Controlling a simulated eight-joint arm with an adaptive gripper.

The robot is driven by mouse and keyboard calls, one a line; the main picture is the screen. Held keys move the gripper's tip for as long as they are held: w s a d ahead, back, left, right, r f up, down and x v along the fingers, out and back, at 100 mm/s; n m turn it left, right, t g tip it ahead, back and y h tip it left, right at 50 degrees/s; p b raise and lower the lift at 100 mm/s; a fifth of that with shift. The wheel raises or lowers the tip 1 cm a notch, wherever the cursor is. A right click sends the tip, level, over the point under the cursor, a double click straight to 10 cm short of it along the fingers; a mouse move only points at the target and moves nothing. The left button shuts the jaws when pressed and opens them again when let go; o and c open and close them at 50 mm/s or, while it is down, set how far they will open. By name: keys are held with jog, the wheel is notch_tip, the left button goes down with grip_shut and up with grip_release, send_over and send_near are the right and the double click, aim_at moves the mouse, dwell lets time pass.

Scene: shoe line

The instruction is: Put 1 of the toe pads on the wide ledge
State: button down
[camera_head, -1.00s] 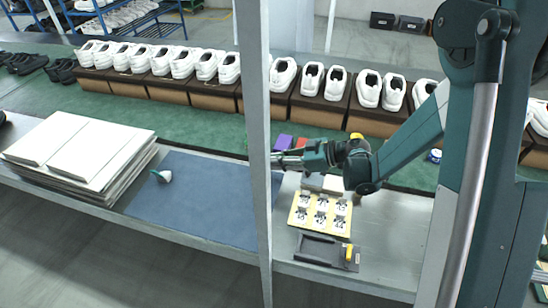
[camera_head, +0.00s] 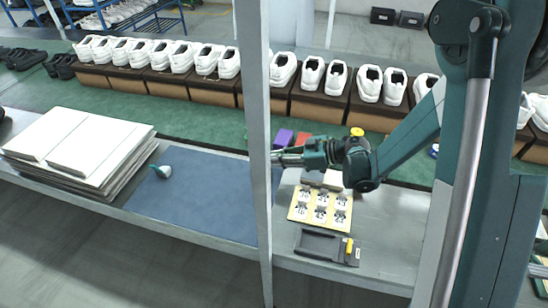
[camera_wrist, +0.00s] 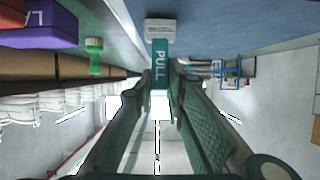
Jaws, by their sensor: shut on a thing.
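My gripper (camera_wrist: 160,92) is shut on a teal tab (camera_wrist: 160,65) marked PULL, with a pale block (camera_wrist: 160,29) at its far end, in the wrist view. I cannot tell for certain that this is a toe pad. In the head view the fingertips and held thing are hidden behind the grey post; my wrist (camera_head: 318,154) shows just right of it, low over the bench. A pale card (camera_head: 320,208) with several small numbered pieces lies below the wrist. I cannot tell which surface is the wide ledge.
A blue mat (camera_head: 205,195) fills the middle bench, with a small white and teal thing (camera_head: 163,171) on it. Pale sheets (camera_head: 80,150) are stacked at left. A dark tray (camera_head: 325,246) lies at front. Purple (camera_head: 284,137) and red boxes stand behind my wrist. The grey post (camera_head: 253,130) crosses the view.

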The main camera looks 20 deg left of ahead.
jog(key=shift+f, duration=0.35)
jog(key=c, duration=2.3)
grip_release()
jog(key=shift+o, duration=0.2)
jog(key=shift+d, duration=0.15)
jog(key=v, duration=1.1)
jog(key=shift+d+r, duration=0.25)
jog(key=shift+d, duration=0.05)
